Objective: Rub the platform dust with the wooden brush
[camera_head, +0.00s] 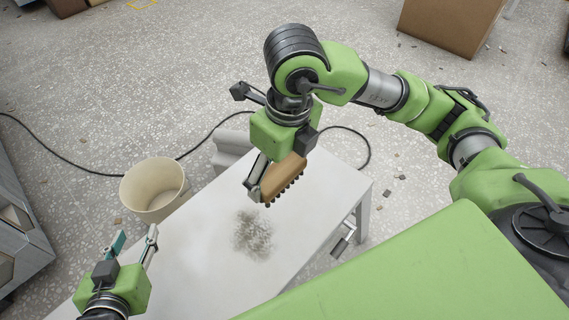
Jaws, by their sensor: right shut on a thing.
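The wooden brush (284,178) has a tan wooden back and dark bristles along its lower side. My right gripper (262,180) is shut on it and holds it over the white platform (190,262), near its far edge. The bristles look just above the surface; I cannot tell whether they touch it. A grey patch of dust (252,235) lies on the platform, below and slightly left of the brush in the picture. My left gripper (135,246) is open and empty at the lower left, over the platform's left side, with its fingers apart.
A beige bucket (154,190) stands on the speckled floor beyond the platform's left edge. A black cable (80,165) runs across the floor behind it. Grey cabinets (20,220) stand at the left. A brown box (450,25) is at the top right.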

